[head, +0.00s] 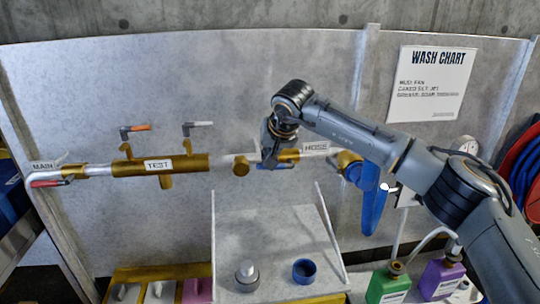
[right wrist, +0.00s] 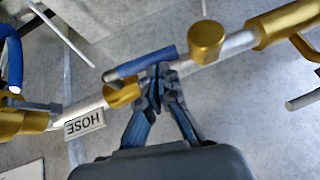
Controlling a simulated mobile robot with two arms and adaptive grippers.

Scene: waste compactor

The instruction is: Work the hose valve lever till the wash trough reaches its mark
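The hose valve lever (right wrist: 142,63) has a blue sleeve and lies slanted along the brass and steel pipe in the right wrist view. The HOSE label (right wrist: 84,124) is beside it, and also shows in the head view (head: 315,148). My right gripper (right wrist: 160,74) has its fingertips drawn together at the lever, apparently touching it; contact is not clear. In the head view my right gripper (head: 270,158) covers most of the lever. The grey wash trough (head: 285,228) is below the pipe; I cannot make out a water level or mark. My left gripper is not in view.
A grey cup (head: 247,275) and a blue ring (head: 304,271) stand in the trough area. TEST (head: 158,165) and MAIN (head: 43,166) labels mark the pipe to the left. Green (head: 388,284) and purple (head: 440,279) bottles stand at lower right. A wash chart (head: 433,83) hangs behind.

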